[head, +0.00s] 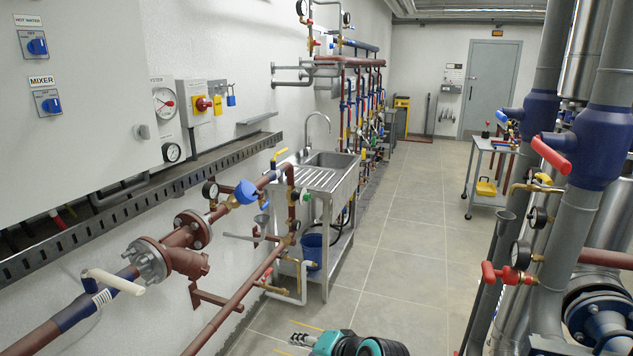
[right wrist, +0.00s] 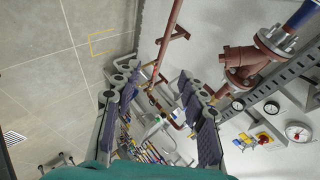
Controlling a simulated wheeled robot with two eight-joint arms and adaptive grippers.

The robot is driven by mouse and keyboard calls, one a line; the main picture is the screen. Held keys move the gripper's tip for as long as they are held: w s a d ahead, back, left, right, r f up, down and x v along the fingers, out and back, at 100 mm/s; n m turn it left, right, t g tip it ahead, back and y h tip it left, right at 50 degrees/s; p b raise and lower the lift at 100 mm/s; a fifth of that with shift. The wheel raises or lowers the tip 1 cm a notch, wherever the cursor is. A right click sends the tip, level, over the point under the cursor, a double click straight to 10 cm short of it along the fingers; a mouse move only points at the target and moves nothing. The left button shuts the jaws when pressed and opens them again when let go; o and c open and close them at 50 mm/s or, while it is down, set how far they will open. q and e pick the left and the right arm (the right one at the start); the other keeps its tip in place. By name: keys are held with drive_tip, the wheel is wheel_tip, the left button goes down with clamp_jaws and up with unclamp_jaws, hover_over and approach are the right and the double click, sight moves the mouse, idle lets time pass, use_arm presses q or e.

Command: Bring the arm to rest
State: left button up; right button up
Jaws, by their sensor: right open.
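My right gripper (head: 300,341) shows at the bottom edge of the head view, teal and black, with its fingers pointing left. It is partly cut off by the frame. In the right wrist view the two grey fingers with dark pads (right wrist: 158,76) stand wide apart with nothing between them. Behind the gap are wall, pipes and floor, all at a distance. The gripper hangs in free air over the tiled floor (head: 395,265) and touches nothing that I can see. My left gripper is in neither view.
A brown flanged pipe (head: 180,262) with a white-handled valve (head: 113,282) runs along the left wall. A steel sink (head: 330,160) stands beyond it. Grey pipes with a red-handled valve (head: 508,274) stand at right. A cart (head: 484,168) stands further back. The middle aisle is clear.

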drive_tip(key=s+d+f+n+h, duration=0.1)
drive_tip(key=s+d+n+h, duration=0.1)
drive_tip(key=s+d, duration=0.5)
drive_tip(key=d+h, duration=0.1)
drive_tip(key=d, duration=0.2)
drive_tip(key=shift+s+d+f+n, duration=0.2)
drive_tip(key=shift+s+f+n, duration=0.05)
drive_tip(key=shift+f+n, duration=0.15)
drive_tip(key=s+d+f+n+h, duration=0.1)
drive_tip(key=s+d, duration=0.1)
drive_tip(key=d, duration=0.1)
drive_tip(key=s+d+f+n+h, duration=0.1)
drive_tip(key=s+d, duration=0.2)
drive_tip(key=s+d+f+h, duration=0.1)
drive_tip(key=s+d, duration=0.2)
drive_tip(key=shift+s+d+f+n+g+h, duration=0.25)
drive_tip(key=shift+d+f+n+g+h, duration=0.05)
drive_tip(key=shift+n+g, duration=0.1)
drive_tip(key=shift+c, duration=0.3)
